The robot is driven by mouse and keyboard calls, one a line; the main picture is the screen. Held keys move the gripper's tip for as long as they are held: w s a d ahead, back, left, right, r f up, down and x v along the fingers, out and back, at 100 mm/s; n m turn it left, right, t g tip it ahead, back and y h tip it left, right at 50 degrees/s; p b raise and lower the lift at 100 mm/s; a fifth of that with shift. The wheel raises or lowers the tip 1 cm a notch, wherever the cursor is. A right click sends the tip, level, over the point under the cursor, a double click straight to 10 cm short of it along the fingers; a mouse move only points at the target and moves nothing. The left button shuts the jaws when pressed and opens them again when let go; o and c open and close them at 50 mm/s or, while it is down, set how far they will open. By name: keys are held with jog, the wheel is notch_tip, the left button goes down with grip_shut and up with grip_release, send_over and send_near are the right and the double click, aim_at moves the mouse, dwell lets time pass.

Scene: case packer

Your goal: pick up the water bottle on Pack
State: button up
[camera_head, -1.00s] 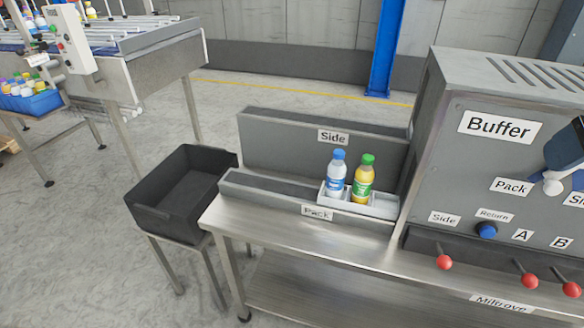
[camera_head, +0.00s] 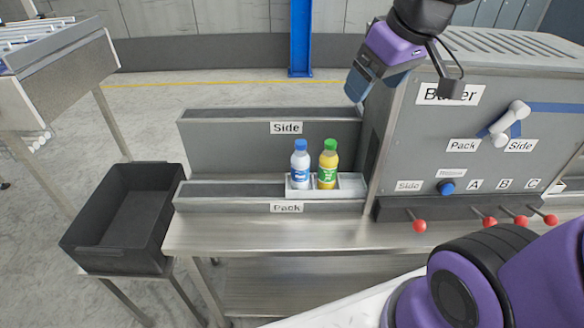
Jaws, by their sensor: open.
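The water bottle (camera_head: 300,165), clear and blue with a blue cap, stands upright in a small white tray (camera_head: 350,187) on the ledge labelled Pack (camera_head: 286,208). A yellow bottle with a green cap and green label (camera_head: 328,165) stands just right of it in the same tray. My gripper (camera_head: 357,86) is in the air at the upper right, in front of the Buffer machine's left edge. It is open, holds nothing, and is above and right of the bottles, apart from them.
The Side ledge (camera_head: 230,140) rises behind the bottles. An empty black bin (camera_head: 84,230) stands at left. The steel bench front (camera_head: 270,235) is clear.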

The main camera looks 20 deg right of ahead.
jog(key=w+a+f+n+y, duration=0.1)
jog(key=w+a+f+n, duration=0.15)
jog(key=w+f, duration=0.5)
jog(key=n+g+y, duration=0.1)
jog(key=n+g, duration=0.1)
jog(key=n, duration=0.2)
send_near(301, 142)
jog(key=f, duration=0.1)
jog(key=shift+t, duration=0.3)
jog(key=shift+s+x, duration=0.2)
jog(key=shift+x, duration=5.45)
jog(key=shift+a, duration=0.1)
jog(key=shift+c, duration=0.4)
jog(key=c, duration=1.4)
jog(key=shift+r, duration=0.1)
